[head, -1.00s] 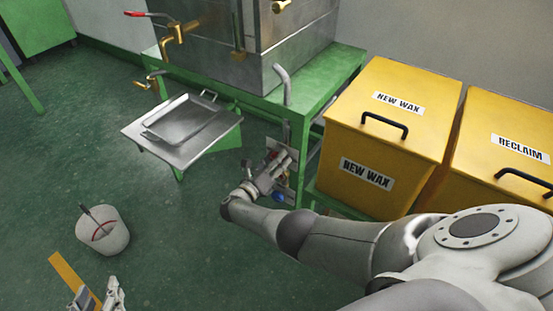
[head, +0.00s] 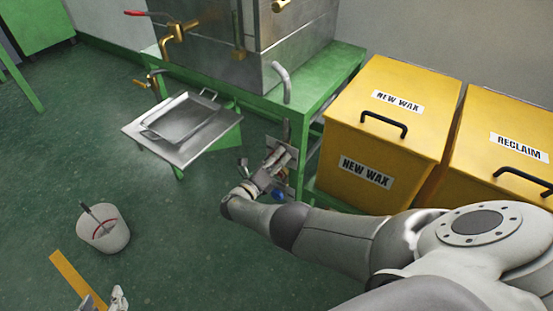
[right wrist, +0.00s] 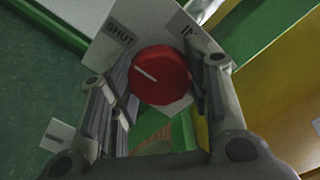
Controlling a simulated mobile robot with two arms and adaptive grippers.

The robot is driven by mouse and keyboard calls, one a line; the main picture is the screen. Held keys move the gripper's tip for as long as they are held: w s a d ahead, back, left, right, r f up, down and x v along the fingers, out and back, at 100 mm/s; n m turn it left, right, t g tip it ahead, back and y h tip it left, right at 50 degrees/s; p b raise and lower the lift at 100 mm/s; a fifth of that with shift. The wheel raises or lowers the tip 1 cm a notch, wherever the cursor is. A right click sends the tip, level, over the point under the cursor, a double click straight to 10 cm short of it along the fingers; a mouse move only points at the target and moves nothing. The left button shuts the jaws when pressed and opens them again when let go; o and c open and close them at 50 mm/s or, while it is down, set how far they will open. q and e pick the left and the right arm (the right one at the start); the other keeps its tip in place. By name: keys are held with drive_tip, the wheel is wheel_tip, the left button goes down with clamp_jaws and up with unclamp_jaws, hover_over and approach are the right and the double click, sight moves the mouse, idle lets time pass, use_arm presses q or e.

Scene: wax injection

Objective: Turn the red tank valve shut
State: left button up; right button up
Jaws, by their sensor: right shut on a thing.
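The red tank valve (right wrist: 160,75) is a round red knob with a white line mark pointing to the upper left in the right wrist view. Behind it is a pale plate (right wrist: 97,57) with a SHUT label (right wrist: 120,35) at upper left and a partly hidden label at upper right. My right gripper (right wrist: 161,80) is shut on the knob, one finger on each side. In the head view my right gripper (head: 277,160) is at the side of the green stand and hides the knob. My left gripper (head: 106,301) is cut off at the bottom edge.
The green stand (head: 318,100) carries a metal tank (head: 225,45) with brass taps. A NEW WAX bin (head: 420,100) and a RECLAIM bin (head: 505,130) stand at right. A white bucket (head: 104,235) stands on open floor at left.

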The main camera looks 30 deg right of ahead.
drive_tip(key=o, duration=1)
drive_tip(key=v, duration=1.2)
drive_tip(key=shift+f, duration=0.1)
